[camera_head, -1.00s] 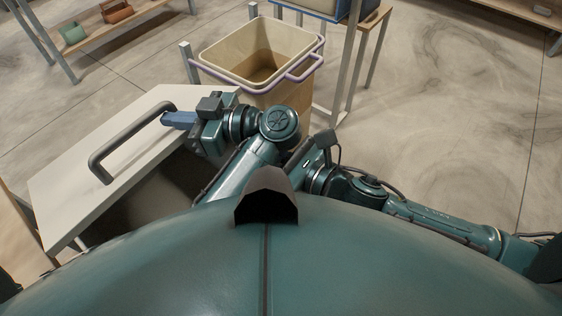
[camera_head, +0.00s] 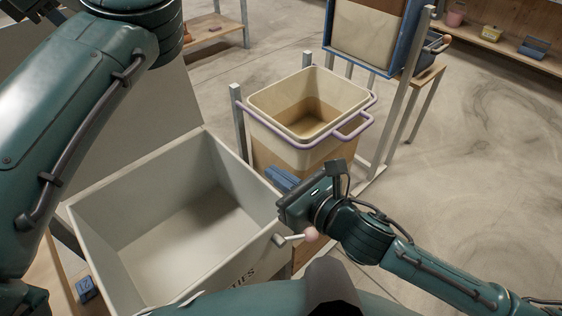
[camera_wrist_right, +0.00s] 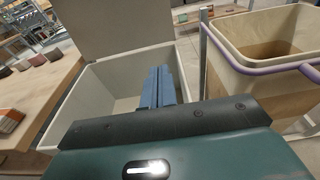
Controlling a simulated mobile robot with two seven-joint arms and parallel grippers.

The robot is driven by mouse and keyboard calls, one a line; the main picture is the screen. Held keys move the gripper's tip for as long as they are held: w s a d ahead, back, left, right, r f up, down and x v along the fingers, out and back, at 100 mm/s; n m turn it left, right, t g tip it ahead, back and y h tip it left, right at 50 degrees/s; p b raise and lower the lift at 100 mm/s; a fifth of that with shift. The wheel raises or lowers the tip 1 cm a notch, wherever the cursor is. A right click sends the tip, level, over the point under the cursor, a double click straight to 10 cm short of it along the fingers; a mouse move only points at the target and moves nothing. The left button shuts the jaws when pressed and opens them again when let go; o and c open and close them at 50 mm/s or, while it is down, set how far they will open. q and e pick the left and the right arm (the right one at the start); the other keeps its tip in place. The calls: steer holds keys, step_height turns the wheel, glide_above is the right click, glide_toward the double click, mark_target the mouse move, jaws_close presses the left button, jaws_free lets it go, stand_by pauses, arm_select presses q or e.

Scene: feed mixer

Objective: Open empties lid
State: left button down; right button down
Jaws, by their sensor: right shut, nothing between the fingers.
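The empties box (camera_head: 135,195) is a pale grey bin, open at the top, with its inside bare and part of dark lettering on its front. Its lid (camera_head: 140,105) stands raised at the back left, partly behind my left arm. The right wrist view also shows the raised lid (camera_wrist_right: 120,28) and the box's wall (camera_wrist_right: 85,92). My right gripper (camera_head: 280,177) has blue fingers, is shut and empty, and is by the box's right side. Its fingers (camera_wrist_right: 157,85) show in front of the box in the right wrist view. My left gripper is out of view.
A cream bin with a purple rim (camera_head: 365,102) stands in a metal frame just right of the box. A lever with a pink knob (camera_head: 310,234) sits near my right gripper. A blue-framed container (camera_head: 365,45) is behind. Floor at right is clear.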

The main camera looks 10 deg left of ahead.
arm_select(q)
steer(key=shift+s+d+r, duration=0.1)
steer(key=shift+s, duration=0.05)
arm_select(e)
steer(key=shift+w+a+r, duration=0.1)
steer(key=shift+a+r, duration=0.05)
steer(key=shift+r, duration=0.8)
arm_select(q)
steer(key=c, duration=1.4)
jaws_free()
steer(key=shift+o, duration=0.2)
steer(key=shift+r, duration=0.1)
